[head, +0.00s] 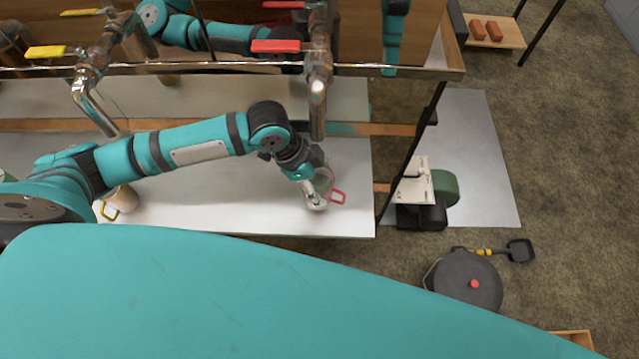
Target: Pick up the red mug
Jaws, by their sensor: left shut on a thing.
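A mug with a red handle (338,197) stands near the right end of the white shelf (240,205), below the pipe with the red-handled valve. My left gripper (316,193) reaches down over it from the left and is shut on it. The gripper hides much of the mug's body; the red handle sticks out to the right. I cannot tell whether the mug touches the shelf. My right gripper does not show.
A mug with a yellow handle (119,201) stands at the shelf's left. Metal pipes with yellow (46,52) and red (276,46) valve levers hang above. A lidded black pot (467,281) and a small shovel (520,250) lie on the floor at right.

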